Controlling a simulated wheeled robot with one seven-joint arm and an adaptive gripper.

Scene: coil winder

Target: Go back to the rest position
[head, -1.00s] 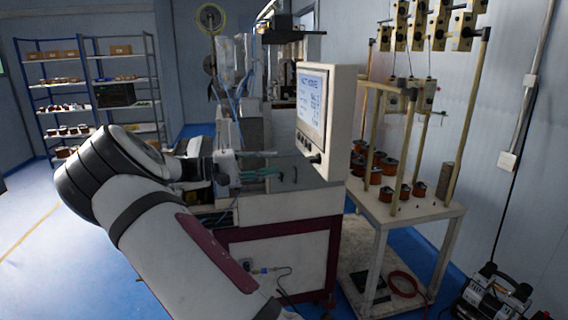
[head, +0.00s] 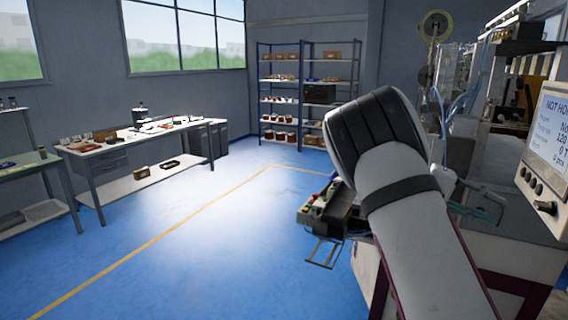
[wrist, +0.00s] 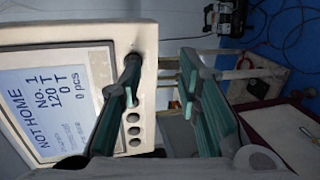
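My gripper (wrist: 160,72) is open in the wrist view, with two dark fingers and teal pads apart and nothing between them. In the head view my gripper (head: 490,204) shows partly behind my arm, in front of the winding machine. The machine's display panel (head: 545,140) is at the right edge, partly cut off. In the wrist view the panel (wrist: 50,105) is at the left and reads "NOT HOME", "No. 1", "120 T", "0 T", "0 pcs". The left finger overlaps the panel's edge in the picture; I cannot tell the gap between them.
A control box (head: 328,208) with buttons juts from the machine left of my arm. Shelves (head: 295,95) stand at the back, and a workbench (head: 125,145) with small parts stands at the left. The blue floor (head: 200,245) between is clear.

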